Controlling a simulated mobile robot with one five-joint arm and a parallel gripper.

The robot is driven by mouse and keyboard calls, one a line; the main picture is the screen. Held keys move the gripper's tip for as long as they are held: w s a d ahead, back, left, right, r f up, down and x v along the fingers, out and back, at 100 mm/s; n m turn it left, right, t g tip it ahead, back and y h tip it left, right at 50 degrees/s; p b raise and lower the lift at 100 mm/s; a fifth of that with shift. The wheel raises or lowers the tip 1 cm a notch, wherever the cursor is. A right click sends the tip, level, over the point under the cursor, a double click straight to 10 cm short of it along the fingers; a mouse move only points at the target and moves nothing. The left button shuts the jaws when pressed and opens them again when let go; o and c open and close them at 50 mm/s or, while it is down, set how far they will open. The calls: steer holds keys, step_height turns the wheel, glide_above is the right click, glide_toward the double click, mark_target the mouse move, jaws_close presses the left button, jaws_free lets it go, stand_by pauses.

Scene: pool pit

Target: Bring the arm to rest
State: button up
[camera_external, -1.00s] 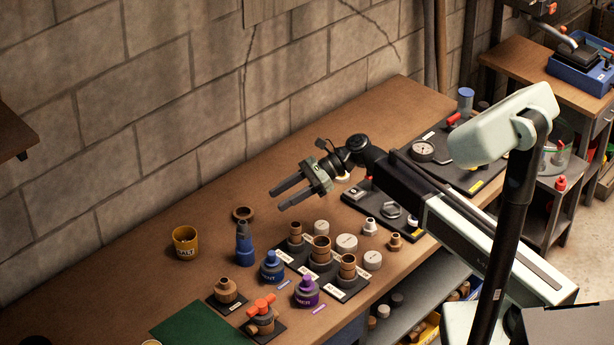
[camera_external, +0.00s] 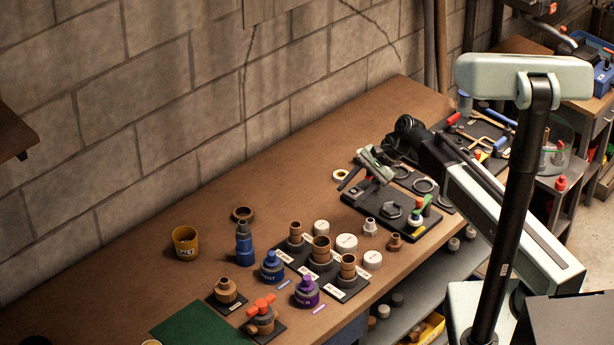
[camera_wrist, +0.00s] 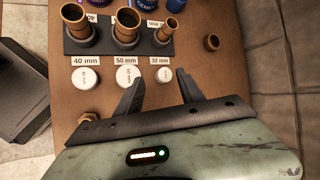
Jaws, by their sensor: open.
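My gripper (camera_external: 355,178) is at the end of my arm, above the back part of the workbench, over the left end of a dark tool board. Its jaws are apart with nothing between them. In the wrist view my gripper (camera_wrist: 160,88) shows both dark fingers spread, pointing toward the pipe fittings. The arm is partly folded back toward my base at the right.
A rack of brown pipe fittings (camera_external: 321,248) stands on the workbench (camera_external: 130,285), with white caps (camera_external: 346,243) beside it. A dark board (camera_external: 375,212) lies below the gripper. The block wall (camera_external: 150,110) rises behind.

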steer(key=d+n+h+p, duration=0.1)
steer(key=d+n, duration=0.1)
steer(key=d, duration=0.4)
steer(key=w+d+n+t+h+p, duration=0.1)
steer(key=d+n+h, duration=0.1)
steer(key=d, duration=0.5)
steer(key=d+n+t+h+p, duration=0.1)
steer(key=d+n+h, duration=0.1)
steer(key=d, duration=0.4)
steer(key=shift+w+d+r+p, duration=0.25)
steer(key=shift+d+r+p, duration=0.05)
steer(key=shift+r, duration=0.05)
steer(key=s+d+f+h+b, duration=0.1)
steer(key=d+f+b, duration=0.5)
steer(key=d, duration=0.4)
steer(key=s+d+f+h+b, duration=0.1)
steer(key=d+f+b, duration=0.5)
steer(key=d, duration=0.5)
steer(key=shift+d+f+g+h, duration=0.3)
steer(key=shift+f, duration=0.05)
